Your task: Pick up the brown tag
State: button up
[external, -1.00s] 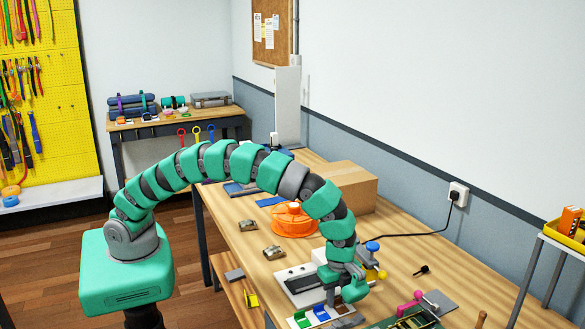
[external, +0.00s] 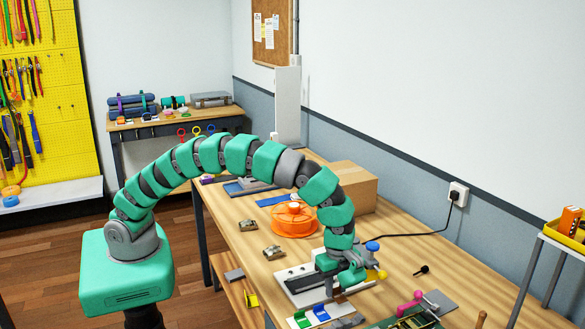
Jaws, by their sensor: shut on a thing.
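My gripper (external: 335,290) hangs at the end of the arm above the front of the wooden bench. It is shut on the brown tag (external: 340,298), a small brown piece just under the fingertips. Most of the tag is hidden by the fingers. Below it is a light strip with a green tag (external: 301,319) and a blue tag (external: 321,313). The brown tag looks a little above this strip, though the gap is hard to judge.
A white plate with a dark slot (external: 298,278) lies behind the gripper. An orange reel (external: 293,220) and a cardboard box (external: 355,184) stand farther back. A blue-topped knob (external: 372,246) and a pink-handled clamp (external: 409,303) are to the right. Bare bench lies right of the reel.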

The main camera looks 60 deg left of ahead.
jog(key=s+a, duration=0.3)
jog(key=s+a+r, duration=0.1)
jog(key=s+a, duration=0.6)
jog(key=s, duration=0.1)
jog(key=shift+s+a+r+b, duration=0.15)
jog(key=shift+s+r+b, duration=0.05)
jog(key=shift+s+b, duration=0.1)
